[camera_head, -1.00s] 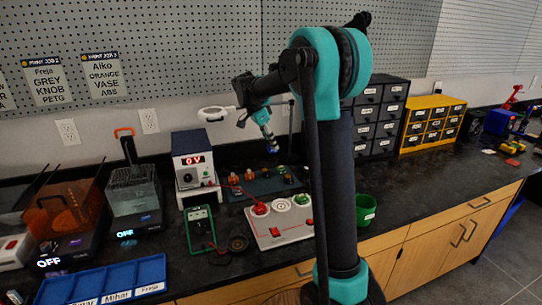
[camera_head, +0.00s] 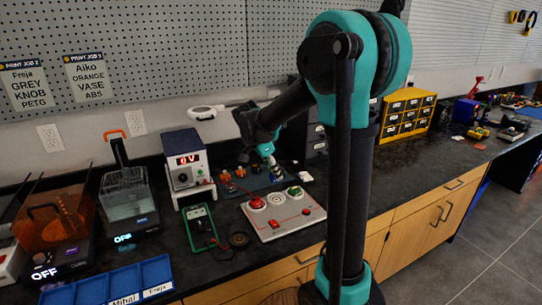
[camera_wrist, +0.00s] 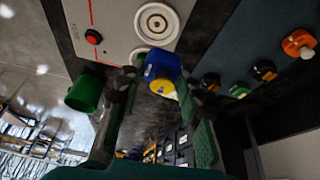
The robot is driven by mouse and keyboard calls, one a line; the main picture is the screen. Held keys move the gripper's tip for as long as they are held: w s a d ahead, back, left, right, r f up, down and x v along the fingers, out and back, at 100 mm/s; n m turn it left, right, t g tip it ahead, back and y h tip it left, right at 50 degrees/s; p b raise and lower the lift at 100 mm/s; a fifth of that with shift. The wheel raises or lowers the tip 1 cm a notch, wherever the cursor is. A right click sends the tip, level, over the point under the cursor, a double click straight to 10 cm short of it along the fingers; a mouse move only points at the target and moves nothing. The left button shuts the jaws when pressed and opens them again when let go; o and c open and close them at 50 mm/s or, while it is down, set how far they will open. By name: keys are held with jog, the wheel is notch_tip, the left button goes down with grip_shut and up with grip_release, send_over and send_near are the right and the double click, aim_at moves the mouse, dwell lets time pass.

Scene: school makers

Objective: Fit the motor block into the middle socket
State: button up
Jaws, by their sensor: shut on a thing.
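The motor block (camera_wrist: 162,70) in the wrist view is blue with a yellow end. It sits between the fingertips of my gripper (camera_wrist: 155,80), which is shut on it. The grey socket board (camera_head: 283,212) lies on the bench, with a red piece at its left socket (camera_head: 257,203), a pale middle socket (camera_head: 276,199) and green at its right socket (camera_head: 294,191). In the head view my gripper (camera_head: 272,164) is above and behind the board, apart from it. A round white socket (camera_wrist: 157,22) shows just beyond the block in the wrist view; I cannot tell which.
A dark mat (camera_wrist: 235,55) with several other blocks lies beside the board. Yellow drawers (camera_head: 405,112) stand at the back right.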

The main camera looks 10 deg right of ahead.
jog(key=shift+s+d+f, duration=0.1)
jog(key=shift+s+f, duration=0.4)
jog(key=shift+s, duration=0.3)
jog(key=shift+f, duration=2.9)
jog(key=shift+f, duration=0.55)
jog(key=o, duration=0.9)
jog(key=shift+c, duration=0.2)
jog(key=v, duration=1.1)
jog(key=shift+s, duration=0.15)
